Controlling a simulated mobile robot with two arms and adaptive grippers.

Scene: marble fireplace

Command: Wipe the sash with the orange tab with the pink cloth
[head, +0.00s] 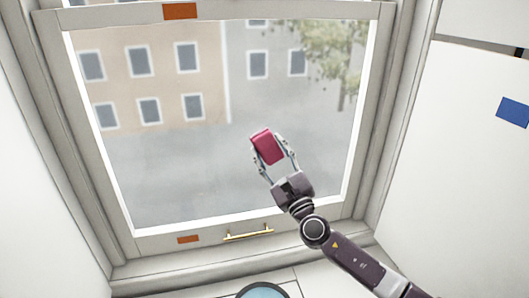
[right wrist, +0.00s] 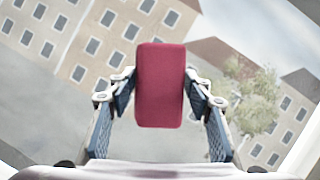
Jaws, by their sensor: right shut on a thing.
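The sash (head: 375,120) has a pale frame around a large pane (head: 180,165) with buildings and a tree seen through it. One orange tab (head: 180,11) is on its top rail and a smaller one (head: 188,239) on its bottom rail. My right gripper (head: 269,153) is shut on the pink cloth (head: 265,147), a folded block, in front of the pane right of its middle. The right wrist view shows the cloth (right wrist: 160,85) between both fingers. I cannot tell whether the cloth touches the glass. My left gripper is not in view.
A brass handle (head: 248,235) sits on the bottom rail. A round bluish thing (head: 262,291) is partly cut off at the lower edge. A blue tab (head: 514,111) is on the white surface at the right. White side walls flank the window.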

